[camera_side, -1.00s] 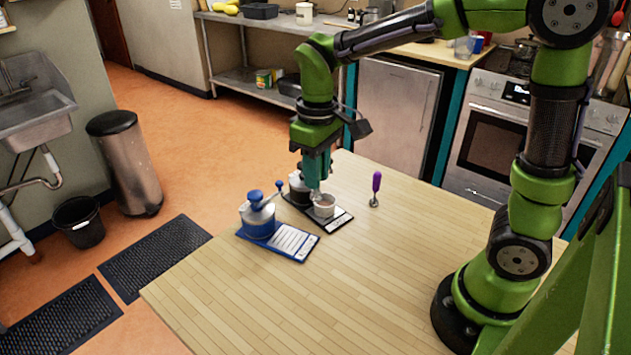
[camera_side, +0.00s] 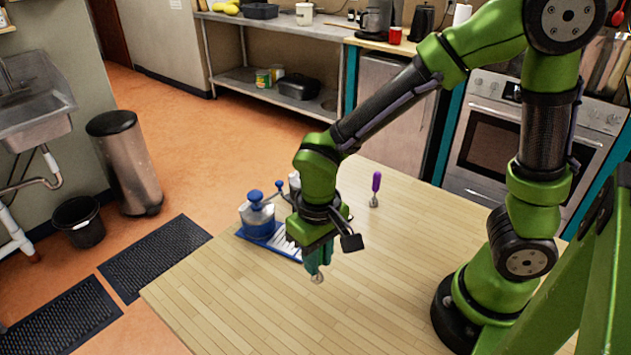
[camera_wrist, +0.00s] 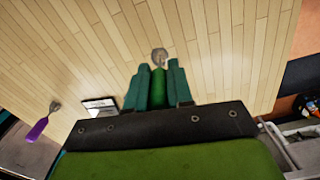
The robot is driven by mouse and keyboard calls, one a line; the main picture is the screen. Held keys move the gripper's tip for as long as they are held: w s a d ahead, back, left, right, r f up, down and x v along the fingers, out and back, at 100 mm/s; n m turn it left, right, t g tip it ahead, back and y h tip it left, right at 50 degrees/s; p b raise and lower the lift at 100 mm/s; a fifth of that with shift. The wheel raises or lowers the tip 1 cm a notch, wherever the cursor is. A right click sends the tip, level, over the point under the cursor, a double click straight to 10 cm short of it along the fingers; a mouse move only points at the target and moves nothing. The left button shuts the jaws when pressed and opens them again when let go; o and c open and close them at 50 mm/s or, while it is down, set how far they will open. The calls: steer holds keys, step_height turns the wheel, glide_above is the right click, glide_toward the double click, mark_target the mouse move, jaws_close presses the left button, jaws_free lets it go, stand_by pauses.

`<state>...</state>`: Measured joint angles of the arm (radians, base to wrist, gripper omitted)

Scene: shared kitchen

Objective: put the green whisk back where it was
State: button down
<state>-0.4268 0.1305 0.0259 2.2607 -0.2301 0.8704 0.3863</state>
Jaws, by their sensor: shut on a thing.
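My gripper (camera_side: 318,257) is shut on the green whisk and points down over the front middle of the wooden table. In the side view only the whisk's metal head (camera_side: 318,278) shows below the fingers. In the wrist view the green handle (camera_wrist: 158,80) is between the two fingers (camera_wrist: 158,70), with the round head just beyond them. I cannot tell whether the head touches the table. A purple whisk (camera_side: 375,188) stands upright farther back on the table, and it also shows in the wrist view (camera_wrist: 40,127).
A blue grinder (camera_side: 257,216) stands on a blue card (camera_side: 286,244) left of my gripper. My arm hides most of a second, dark grinder, its mat and the small cup. The table's front and right (camera_side: 390,270) are clear.

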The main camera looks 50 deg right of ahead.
steer(key=shift+w+a+f, duration=0.55)
steer(key=shift+w+f, duration=0.15)
steer(key=shift+w, duration=0.45)
steer(key=shift+w+a+f, duration=0.6)
steer(key=shift+w+f, duration=0.1)
steer(key=shift+w, duration=0.5)
steer(key=shift+w+a+f, duration=0.55)
steer(key=shift+w+f, duration=0.15)
steer(key=shift+w, duration=0.45)
steer(key=shift+f, duration=0.1)
steer(key=c, duration=1)
jaws_free()
